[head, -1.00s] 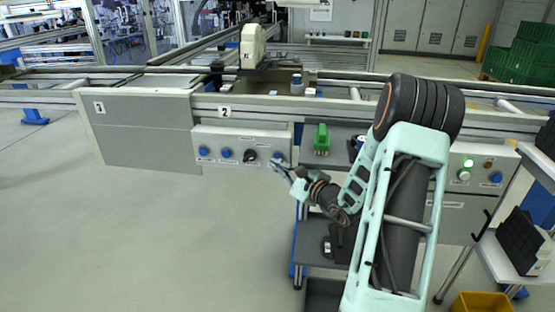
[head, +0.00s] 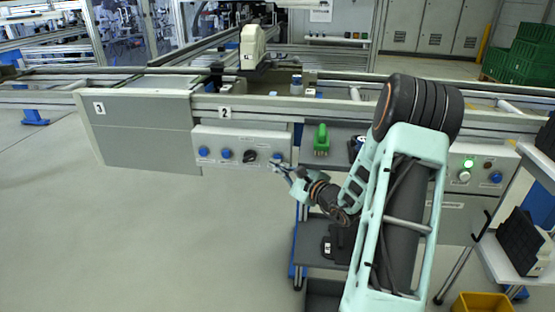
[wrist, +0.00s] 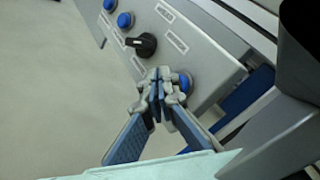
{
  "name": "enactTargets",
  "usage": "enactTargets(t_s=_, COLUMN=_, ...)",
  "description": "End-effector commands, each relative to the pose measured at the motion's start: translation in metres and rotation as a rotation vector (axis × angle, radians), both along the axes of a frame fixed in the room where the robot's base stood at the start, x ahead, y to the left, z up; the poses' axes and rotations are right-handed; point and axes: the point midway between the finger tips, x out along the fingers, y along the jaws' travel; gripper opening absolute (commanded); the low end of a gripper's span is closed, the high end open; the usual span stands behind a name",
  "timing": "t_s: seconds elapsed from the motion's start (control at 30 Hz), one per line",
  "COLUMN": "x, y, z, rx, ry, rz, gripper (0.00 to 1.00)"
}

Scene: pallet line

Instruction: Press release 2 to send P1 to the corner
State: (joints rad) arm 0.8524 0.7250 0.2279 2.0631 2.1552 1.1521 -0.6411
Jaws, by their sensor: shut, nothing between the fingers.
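The grey control panel (head: 214,141) sits under the number 2 plate (head: 224,112) on the line's front rail. It carries two blue buttons on the left (head: 203,152) (head: 226,153), a black knob (head: 250,155) and a blue button at the right end (head: 277,156). My gripper (wrist: 160,82) is shut and empty, its tips close to the right-end blue button (wrist: 185,82) and partly over it in the wrist view. Contact cannot be told. The button captions are too small to read. A white, arched part (head: 252,46) stands on the line behind the panel; its mark is unreadable, so I cannot identify P1.
A green object (head: 321,140) stands right of the panel. Another panel with a lit green lamp (head: 468,163) is farther right, beyond my arm. A yellow bin (head: 482,303) sits low at the right. The floor before the panel at left is clear.

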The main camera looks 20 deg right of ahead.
Motion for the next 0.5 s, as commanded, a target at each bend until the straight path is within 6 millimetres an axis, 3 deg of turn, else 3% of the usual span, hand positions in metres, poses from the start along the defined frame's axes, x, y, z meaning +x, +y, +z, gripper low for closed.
enactTargets(t_s=0.03, x=0.0081, y=-0.0097, z=0.0105, rx=0.005, ry=-0.014, rz=-0.023, gripper=0.00)
enactTargets(t_s=0.5, x=-0.0002, y=-0.0094, z=0.0102, rx=0.005, ry=-0.013, rz=-0.026, gripper=0.00)
